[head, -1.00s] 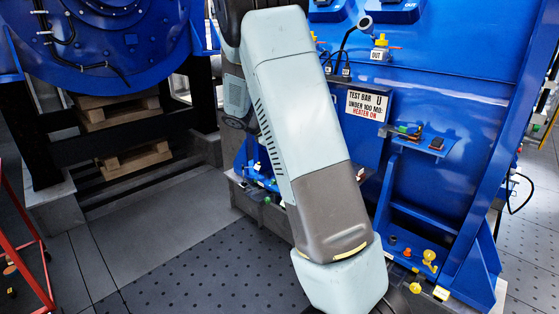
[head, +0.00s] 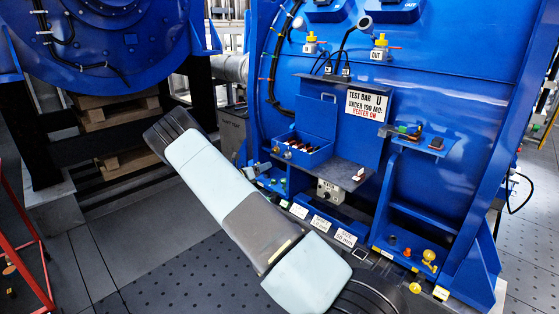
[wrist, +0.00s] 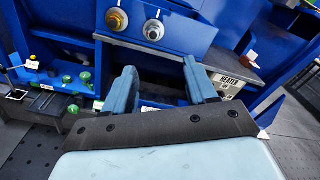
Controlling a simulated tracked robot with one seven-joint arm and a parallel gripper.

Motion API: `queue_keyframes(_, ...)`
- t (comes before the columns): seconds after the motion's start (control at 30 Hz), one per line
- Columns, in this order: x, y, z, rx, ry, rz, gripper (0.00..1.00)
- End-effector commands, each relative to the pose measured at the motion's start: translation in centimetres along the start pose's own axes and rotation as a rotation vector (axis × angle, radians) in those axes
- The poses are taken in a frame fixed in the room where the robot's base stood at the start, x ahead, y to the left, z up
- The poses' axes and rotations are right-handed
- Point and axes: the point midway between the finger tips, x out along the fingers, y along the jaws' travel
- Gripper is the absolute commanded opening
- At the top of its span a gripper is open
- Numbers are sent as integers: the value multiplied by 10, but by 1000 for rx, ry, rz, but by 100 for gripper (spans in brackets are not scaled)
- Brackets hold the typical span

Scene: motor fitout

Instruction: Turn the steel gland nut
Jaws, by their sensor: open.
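In the wrist view the steel gland nut (wrist: 153,30) is a silver round fitting on the front face of a blue box (wrist: 185,22). A brass gland nut (wrist: 117,19) sits to its left. My gripper (wrist: 160,85) is open and empty, its two blue fingers spread below the steel nut and apart from it. In the head view the blue box (head: 301,150) has its lid up and holds several small coloured parts; its gland nuts are too small to tell apart.
A grey shelf (head: 338,172) lies right of the box, with a heater unit (head: 330,191) below. The heater label (wrist: 232,82) is close to the right finger. Green knobs (wrist: 67,79) stand on a ledge at left. Dark floor (head: 190,265) is clear at front left.

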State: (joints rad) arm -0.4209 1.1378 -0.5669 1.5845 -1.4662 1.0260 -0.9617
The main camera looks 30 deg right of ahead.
Motion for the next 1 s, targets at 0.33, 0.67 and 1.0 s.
queue_keyframes(0.33, 19, 9, -4, -39, -32, 8, 57)
queue_keyframes(0.67, 76, 10, -2, -39, -31, 9, 57)
queue_keyframes(1.0, 125, 11, 0, -37, -31, 10, 57)
